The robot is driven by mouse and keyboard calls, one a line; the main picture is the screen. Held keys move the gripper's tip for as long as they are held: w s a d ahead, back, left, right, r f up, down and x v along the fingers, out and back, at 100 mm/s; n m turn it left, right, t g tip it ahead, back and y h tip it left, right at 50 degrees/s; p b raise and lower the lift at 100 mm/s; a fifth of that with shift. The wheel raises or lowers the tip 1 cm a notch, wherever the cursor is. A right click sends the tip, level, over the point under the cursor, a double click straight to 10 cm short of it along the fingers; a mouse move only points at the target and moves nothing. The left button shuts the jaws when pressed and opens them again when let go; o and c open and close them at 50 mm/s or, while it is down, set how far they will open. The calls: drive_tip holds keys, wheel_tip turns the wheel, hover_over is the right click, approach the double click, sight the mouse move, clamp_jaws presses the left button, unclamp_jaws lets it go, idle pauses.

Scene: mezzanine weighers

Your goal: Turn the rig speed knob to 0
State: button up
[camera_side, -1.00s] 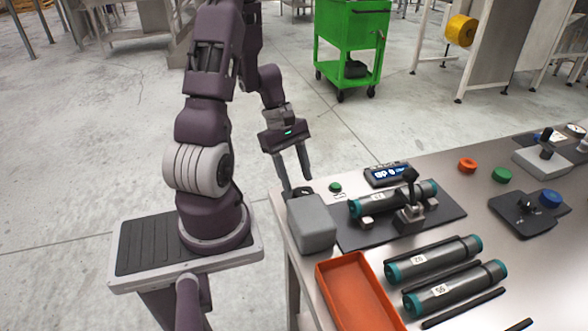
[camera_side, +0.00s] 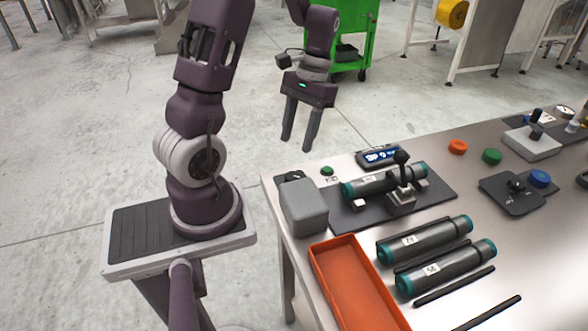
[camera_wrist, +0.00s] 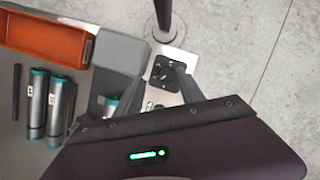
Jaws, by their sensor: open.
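A dark knob (camera_side: 292,177) sits at the table's back left corner, mostly hidden behind a grey box (camera_side: 304,208). In the wrist view a black knob (camera_wrist: 166,74) stands on a dark square plate with small pale marks, beside the grey box (camera_wrist: 104,88). Its exact pointer setting is too small to read. My gripper (camera_side: 297,144) is open and empty, fingers pointing down, in the air above and behind that corner.
An orange tray (camera_side: 318,262) and two loose cylinders (camera_side: 428,239) (camera_side: 446,270) lie in front. A green button (camera_side: 327,171) is near the display. Another dark dial plate (camera_side: 500,198) with a blue button (camera_side: 540,178) lies to the right. The air around my gripper is clear.

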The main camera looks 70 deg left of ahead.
sight(293, 175)
drive_tip(key=f+m+y, duration=0.1)
drive_tip(key=f+m, duration=0.1)
drive_tip(key=f, duration=0.1)
drive_tip(key=f+m+y, duration=0.1)
drive_tip(key=f+m, duration=0.1)
drive_tip(key=f, duration=0.2)
drive_tip(key=f+m+g, duration=0.1)
drive_tip(key=f+m, duration=0.2)
drive_tip(key=f, duration=0.1)
drive_tip(key=shift+s+a+f+y, duration=0.15)
drive_tip(key=shift+s+f+y, duration=0.1)
drive_tip(key=shift+y, duration=0.15)
clamp_jaws()
drive_tip(key=shift+n, duration=0.3)
drive_tip(key=n+h, duration=0.1)
drive_tip(key=n, duration=0.2)
drive_tip(key=shift+a+h, duration=0.15)
drive_tip(key=shift+h, duration=0.15)
drive_tip(key=shift+a+n+h, duration=0.1)
drive_tip(key=shift+n+h, duration=0.6)
drive_tip(key=shift+n, duration=1.3)
